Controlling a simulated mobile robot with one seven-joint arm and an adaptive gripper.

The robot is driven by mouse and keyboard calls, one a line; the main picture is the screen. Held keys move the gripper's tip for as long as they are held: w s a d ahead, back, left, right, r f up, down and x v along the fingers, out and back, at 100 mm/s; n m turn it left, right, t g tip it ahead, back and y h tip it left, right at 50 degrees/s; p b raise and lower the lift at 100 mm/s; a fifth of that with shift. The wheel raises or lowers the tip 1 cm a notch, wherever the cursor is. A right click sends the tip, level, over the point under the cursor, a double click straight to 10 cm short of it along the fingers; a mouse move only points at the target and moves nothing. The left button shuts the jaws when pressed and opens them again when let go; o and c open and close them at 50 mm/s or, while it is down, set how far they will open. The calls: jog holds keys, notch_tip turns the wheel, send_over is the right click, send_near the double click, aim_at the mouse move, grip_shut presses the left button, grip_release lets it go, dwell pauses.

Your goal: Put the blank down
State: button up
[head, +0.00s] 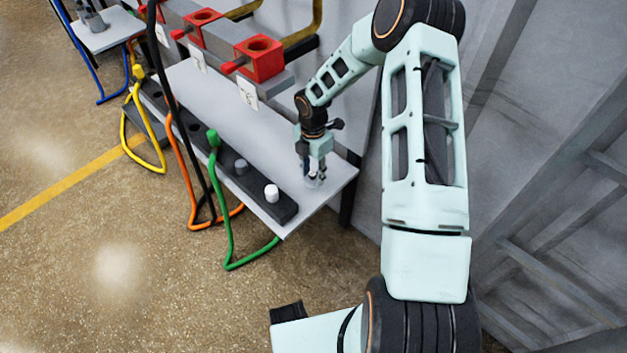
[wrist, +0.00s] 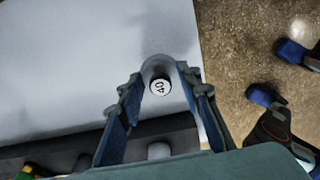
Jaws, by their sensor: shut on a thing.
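The blank (wrist: 160,80) is a light metallic cylinder with a white end face marked "40". In the wrist view it sits between the fingertips of my gripper (wrist: 160,92), which is shut on it. In the head view my gripper (head: 314,178) points down over the right end of the grey table (head: 335,181), and little of the blank shows between its fingers. The blank is at or just above the table top; I cannot tell whether it touches.
A dark rack (head: 287,212) lies along the table's front edge, with a white cylinder (head: 271,193) and a grey one (head: 241,166). A green cable (head: 228,228) hangs in front. Red blocks (head: 260,60) stand on the ledge behind. The table middle is clear.

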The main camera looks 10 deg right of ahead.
aim_at(313, 179)
jog(key=shift+s+f+b, duration=0.15)
jog(key=shift+f+b, duration=0.15)
jog(key=shift+f, duration=1.25)
jog(key=shift+f, duration=0.15)
jog(key=o, duration=1.2)
